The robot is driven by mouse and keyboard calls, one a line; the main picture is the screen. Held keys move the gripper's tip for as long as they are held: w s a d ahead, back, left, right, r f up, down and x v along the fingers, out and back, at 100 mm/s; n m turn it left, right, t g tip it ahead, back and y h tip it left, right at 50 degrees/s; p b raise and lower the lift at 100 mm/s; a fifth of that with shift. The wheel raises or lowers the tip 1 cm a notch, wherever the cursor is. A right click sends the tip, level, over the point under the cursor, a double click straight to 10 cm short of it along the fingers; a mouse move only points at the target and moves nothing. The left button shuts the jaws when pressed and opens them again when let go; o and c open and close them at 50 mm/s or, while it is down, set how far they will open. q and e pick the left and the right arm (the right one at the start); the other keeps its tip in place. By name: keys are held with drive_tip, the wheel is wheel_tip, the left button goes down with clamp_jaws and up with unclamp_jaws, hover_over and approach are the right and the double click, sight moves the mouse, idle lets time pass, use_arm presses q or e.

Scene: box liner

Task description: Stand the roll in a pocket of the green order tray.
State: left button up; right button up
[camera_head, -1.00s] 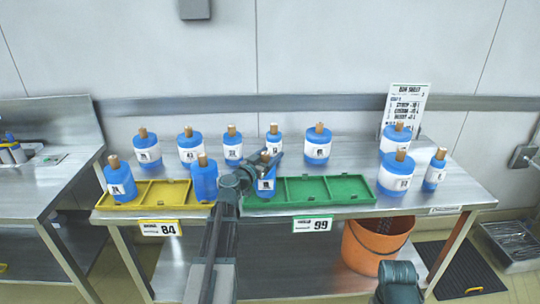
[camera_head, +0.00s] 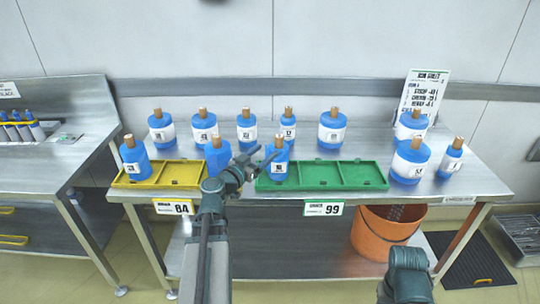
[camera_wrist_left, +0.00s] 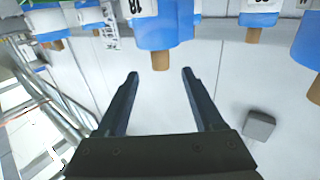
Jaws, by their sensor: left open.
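A blue roll with a white label and a brown core (camera_head: 277,167) stands upright in the left pocket of the green order tray (camera_head: 335,186). The tray's other pockets are empty. My left gripper (camera_head: 263,157) is open, just left of and in front of this roll, with one finger overlapping it in the head view. In the left wrist view, the picture is upside down; the open fingers (camera_wrist_left: 160,75) point towards a blue roll (camera_wrist_left: 155,35), whose core end shows between them. No roll is held.
A yellow tray (camera_head: 180,186) left of the green one holds two rolls. Several rolls stand along the back of the steel table (camera_head: 380,150). More stand at the right, near a sign board (camera_head: 424,92). An orange bucket (camera_head: 380,237) is below.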

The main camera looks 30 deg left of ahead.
use_arm(q)
drive_tip(key=s+d+f+m+g+h, duration=0.1)
drive_tip(key=d+f+m+g+h, duration=0.3)
drive_tip(key=d, duration=1)
drive_tip(key=s+d+f+m+g+h, duration=0.1)
drive_tip(key=d+f+g+h, duration=0.2)
drive_tip(key=d+f+g, duration=0.85)
drive_tip(key=s+d+f+n+g+y, duration=0.1)
drive_tip(key=s+d+f+y, duration=0.2)
drive_tip(key=s, duration=0.5)
drive_tip(key=s+d+f+g+y, duration=0.2)
drive_tip(key=s+d+f+y, duration=0.1)
drive_tip(key=s+d+y, duration=0.3)
drive_tip(key=shift+s+d+f+n, duration=0.15)
drive_tip(key=shift+s+d+n, duration=0.25)
drive_tip(key=shift+s+d, duration=0.6)
drive_tip(key=shift+w, duration=0.1)
